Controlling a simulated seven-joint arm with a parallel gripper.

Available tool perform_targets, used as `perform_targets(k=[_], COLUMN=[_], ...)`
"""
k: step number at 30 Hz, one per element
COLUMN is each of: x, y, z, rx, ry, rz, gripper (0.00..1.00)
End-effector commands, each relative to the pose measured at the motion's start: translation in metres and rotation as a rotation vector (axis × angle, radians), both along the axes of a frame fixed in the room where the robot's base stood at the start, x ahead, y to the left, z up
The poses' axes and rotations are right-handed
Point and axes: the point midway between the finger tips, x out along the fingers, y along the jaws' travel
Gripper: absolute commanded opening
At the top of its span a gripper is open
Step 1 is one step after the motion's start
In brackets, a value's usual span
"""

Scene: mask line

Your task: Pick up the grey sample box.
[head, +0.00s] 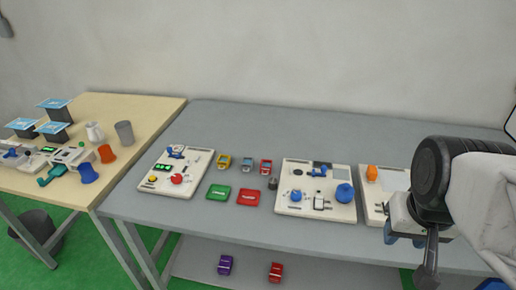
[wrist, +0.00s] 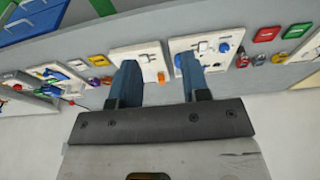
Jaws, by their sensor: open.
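I cannot surely pick out the grey sample box in either view. A small dark grey item (head: 272,183) stands beside the red flat box in the head view, too small to identify. My gripper (wrist: 157,65) is open and empty, with two blue fingers apart above the workbench in the wrist view. Between and beyond the fingers is a white panel (wrist: 122,52) with an orange part (wrist: 160,77). In the head view my arm covers part of the right-hand panel (head: 377,207) and the bench's right end.
The grey bench (head: 235,120) carries a left panel (head: 148,182), a middle panel (head: 290,208), a green box (head: 218,192), a red box (head: 248,197) and several small cars. A wooden table (head: 150,107) stands left. The bench's back strip is clear.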

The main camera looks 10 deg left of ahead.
Motion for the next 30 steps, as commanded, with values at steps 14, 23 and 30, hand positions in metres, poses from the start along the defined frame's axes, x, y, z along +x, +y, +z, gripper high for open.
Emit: perform_targets(k=[14,23,30], x=[0.0,0.0,0.0096], y=[0.0,0.0,0.0033], z=[0.0,0.0,0.0024], rx=[0.0,0.0,0.014], ry=[0.0,0.0,0.003], rz=[0.0,0.0,-0.021], gripper=[0.84,1.0,1.0])
